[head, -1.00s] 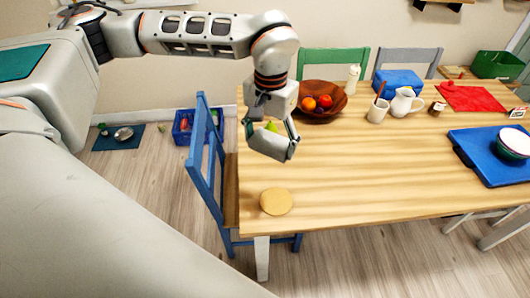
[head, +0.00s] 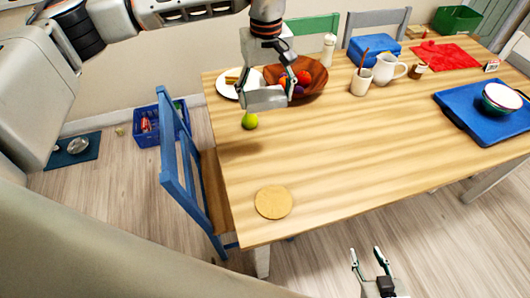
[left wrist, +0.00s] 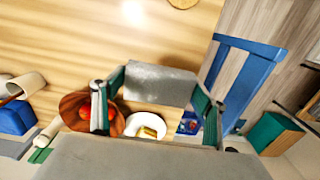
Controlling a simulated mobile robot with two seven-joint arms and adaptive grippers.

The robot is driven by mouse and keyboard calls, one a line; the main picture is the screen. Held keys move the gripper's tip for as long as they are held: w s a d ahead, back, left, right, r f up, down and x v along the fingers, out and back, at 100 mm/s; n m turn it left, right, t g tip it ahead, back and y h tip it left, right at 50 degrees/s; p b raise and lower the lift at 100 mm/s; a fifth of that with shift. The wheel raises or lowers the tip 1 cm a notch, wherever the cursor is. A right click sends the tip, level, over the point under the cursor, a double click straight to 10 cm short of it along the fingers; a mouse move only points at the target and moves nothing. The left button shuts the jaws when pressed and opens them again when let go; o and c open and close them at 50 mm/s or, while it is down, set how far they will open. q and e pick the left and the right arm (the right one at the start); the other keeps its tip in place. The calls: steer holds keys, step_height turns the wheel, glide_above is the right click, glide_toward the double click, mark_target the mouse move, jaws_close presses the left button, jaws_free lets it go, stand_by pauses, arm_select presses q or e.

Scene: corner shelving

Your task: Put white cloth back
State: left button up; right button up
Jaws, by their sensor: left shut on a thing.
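My left gripper (head: 267,80) hangs over the table's far left part, beside the wooden bowl in the picture. It is shut on a pale grey-white folded piece, which I take to be the white cloth (head: 265,98). In the left wrist view the cloth (left wrist: 160,84) spans the space between the two fingers (left wrist: 160,98). It appears clear of the tabletop. My right gripper (head: 366,254) is at the lower right of the head view, in front of the table, with its fingers apart and nothing between them.
The wooden table (head: 340,150) has a clear middle. A blue chair (head: 172,150) and blue crate (head: 148,133) stand left.

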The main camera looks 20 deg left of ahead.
arm_select(q)
glide_above(266, 152)
step_height(266, 152, down, 16)
steer(key=shift+d+r, duration=0.1)
step_height(266, 152, down, 4)
steer(key=shift+s+r, duration=0.1)
steer(key=shift+r, duration=0.1)
steer(key=shift+f, duration=0.2)
steer(key=shift+f, duration=0.15)
steer(key=o, duration=1.1)
steer(key=shift+c, duration=0.2)
